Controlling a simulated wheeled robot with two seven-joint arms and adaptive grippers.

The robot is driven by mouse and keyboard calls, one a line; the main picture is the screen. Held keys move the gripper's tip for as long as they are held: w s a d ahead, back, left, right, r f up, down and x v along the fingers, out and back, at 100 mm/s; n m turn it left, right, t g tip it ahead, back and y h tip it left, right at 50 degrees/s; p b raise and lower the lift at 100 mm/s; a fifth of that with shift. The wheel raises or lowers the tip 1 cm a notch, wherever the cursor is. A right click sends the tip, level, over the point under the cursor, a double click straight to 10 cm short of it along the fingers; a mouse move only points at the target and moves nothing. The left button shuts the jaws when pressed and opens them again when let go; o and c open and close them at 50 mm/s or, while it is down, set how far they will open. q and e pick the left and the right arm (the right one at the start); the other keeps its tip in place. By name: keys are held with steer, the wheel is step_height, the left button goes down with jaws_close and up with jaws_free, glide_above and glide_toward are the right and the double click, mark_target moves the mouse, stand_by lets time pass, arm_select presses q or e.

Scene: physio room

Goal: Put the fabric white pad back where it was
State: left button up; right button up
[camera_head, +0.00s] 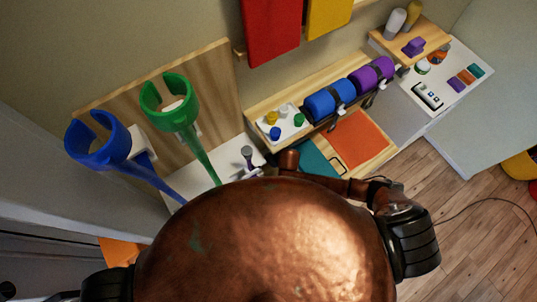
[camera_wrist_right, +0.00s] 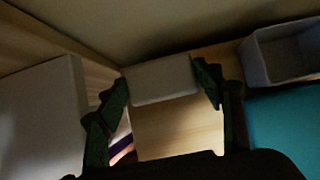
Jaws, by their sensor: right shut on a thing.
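In the right wrist view, the fabric white pad (camera_wrist_right: 162,80) shows as a pale, flat block. My right gripper (camera_wrist_right: 160,85) has one dark finger at each side of the pad and is shut on it. A light wooden surface (camera_wrist_right: 178,130) shows below the pad; I cannot tell whether the pad touches it. In the head view, my own body covers the lower middle, and I cannot make out the pad or the right gripper there. My left gripper is not in view.
In the wrist view, a grey open bin (camera_wrist_right: 285,55) and a teal surface (camera_wrist_right: 285,125) lie right; a white block (camera_wrist_right: 45,115) stands left. In the head view, blue (camera_head: 97,140) and green (camera_head: 168,105) holders, a small tray (camera_head: 284,124) and blue roll (camera_head: 330,99) line the wall.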

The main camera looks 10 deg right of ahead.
steer(key=shift+f, duration=0.8)
steer(key=o, duration=0.7)
steer(key=shift+o, duration=0.2)
steer(key=v, duration=1.2)
